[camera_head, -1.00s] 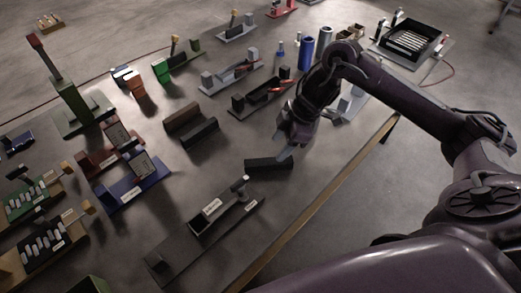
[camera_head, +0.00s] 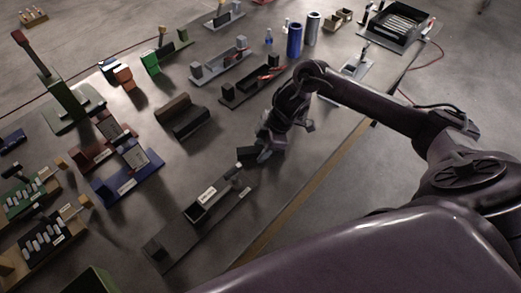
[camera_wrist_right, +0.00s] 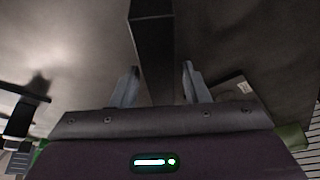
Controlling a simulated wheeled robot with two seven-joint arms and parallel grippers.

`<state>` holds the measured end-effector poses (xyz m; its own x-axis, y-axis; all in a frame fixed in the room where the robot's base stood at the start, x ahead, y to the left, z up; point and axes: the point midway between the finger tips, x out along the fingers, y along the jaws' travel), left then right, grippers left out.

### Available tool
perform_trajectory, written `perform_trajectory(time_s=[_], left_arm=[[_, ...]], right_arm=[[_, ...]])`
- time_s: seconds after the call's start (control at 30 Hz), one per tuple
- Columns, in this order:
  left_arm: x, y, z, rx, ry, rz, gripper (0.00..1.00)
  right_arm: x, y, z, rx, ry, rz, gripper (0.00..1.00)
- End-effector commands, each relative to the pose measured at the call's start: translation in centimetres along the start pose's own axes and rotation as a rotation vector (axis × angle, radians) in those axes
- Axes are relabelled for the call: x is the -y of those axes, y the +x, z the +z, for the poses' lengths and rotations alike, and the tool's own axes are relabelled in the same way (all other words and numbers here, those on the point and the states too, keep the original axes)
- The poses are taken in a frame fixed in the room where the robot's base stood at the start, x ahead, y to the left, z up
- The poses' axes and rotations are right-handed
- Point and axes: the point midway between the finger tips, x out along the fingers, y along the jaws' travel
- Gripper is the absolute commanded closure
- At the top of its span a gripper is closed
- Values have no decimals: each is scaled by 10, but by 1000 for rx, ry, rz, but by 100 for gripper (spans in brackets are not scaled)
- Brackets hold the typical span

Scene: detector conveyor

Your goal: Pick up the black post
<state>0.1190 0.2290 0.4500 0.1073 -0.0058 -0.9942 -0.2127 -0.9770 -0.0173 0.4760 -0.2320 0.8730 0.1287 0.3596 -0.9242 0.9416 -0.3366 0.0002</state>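The black post (camera_head: 246,153) is a dark rectangular bar lying on the grey table, beyond the long grey fixture. My right gripper (camera_head: 264,154) is low over its right part and hides that part in the head view. In the right wrist view the black post (camera_wrist_right: 152,45) runs from the top edge down between the two fingers of the right gripper (camera_wrist_right: 160,68). The fingers are apart, one on each side, with a visible gap on the right. The post's near end is hard to make out. My left gripper is not in view.
The long grey fixture (camera_head: 168,243) lies in front of the post. A dark block holder (camera_head: 183,120) stands behind and left. Blue (camera_head: 294,40) and grey (camera_head: 313,30) cylinders stand further back. The table's wooden edge (camera_head: 290,220) runs along the right.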

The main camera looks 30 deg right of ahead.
Motion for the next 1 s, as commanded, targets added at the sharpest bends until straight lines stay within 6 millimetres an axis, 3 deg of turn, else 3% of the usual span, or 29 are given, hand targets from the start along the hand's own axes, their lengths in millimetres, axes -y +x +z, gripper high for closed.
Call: perform_trajectory(time_s=[0.03,0.3,0.73,0.87,1.0], left_arm=[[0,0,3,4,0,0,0],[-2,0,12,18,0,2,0],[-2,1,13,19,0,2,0],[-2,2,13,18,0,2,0],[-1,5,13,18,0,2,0]], right_arm=[[0,0,0,0,0,0,66],[0,0,0,0,0,0,100],[-1,-10,-4,-2,-2,1,100],[-2,-26,-11,-3,-3,5,100],[-2,-56,-24,-4,-6,7,100]])
